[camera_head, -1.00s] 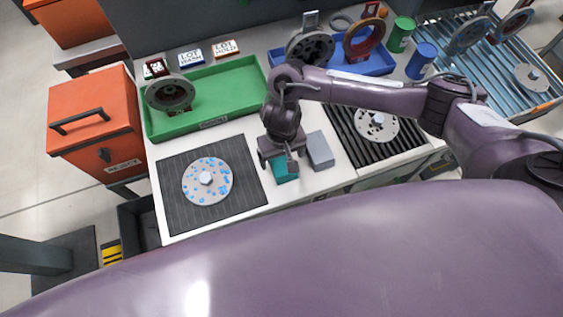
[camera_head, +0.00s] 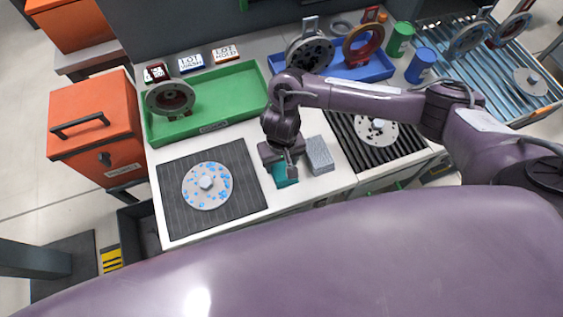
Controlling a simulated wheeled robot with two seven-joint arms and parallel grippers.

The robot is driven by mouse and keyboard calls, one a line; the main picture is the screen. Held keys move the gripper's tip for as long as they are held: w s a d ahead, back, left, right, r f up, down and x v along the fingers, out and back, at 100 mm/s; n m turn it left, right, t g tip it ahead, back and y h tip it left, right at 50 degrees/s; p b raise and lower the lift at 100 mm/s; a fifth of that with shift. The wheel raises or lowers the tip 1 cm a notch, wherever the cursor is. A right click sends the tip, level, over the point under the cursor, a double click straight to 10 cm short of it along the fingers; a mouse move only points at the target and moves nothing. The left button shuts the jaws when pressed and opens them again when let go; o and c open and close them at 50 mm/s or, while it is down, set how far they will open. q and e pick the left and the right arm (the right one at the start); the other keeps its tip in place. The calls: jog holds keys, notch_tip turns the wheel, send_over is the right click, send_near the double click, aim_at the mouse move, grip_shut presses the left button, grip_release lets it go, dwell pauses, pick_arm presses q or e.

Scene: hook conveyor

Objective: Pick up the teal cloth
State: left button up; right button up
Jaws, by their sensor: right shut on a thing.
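The teal cloth (camera_head: 286,173) is a small folded block at the front of the white bench, partly hidden by my gripper. My right gripper (camera_head: 278,166) points down over it and is shut on it, one finger in front of the cloth. Whether the cloth touches the bench I cannot tell. My left gripper is out of view.
A grey block (camera_head: 319,154) stands just right of the cloth. A dark ribbed mat (camera_head: 236,206) with a blue-spotted disc (camera_head: 207,185) lies to the left. A green tray (camera_head: 222,95) and a blue tray (camera_head: 375,69) stand behind. A black grate (camera_head: 363,148) lies to the right.

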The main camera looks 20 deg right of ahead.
jog(key=shift+r, duration=0.65)
notch_tip(320, 180, up, 9)
jog(key=p, duration=0.4)
notch_tip(320, 180, up, 8)
jog(key=p, duration=0.2)
send_over(282, 163)
jog(key=shift+s+a+r, duration=0.1)
jog(key=shift+s+r, duration=0.1)
jog(key=shift+r, duration=0.6)
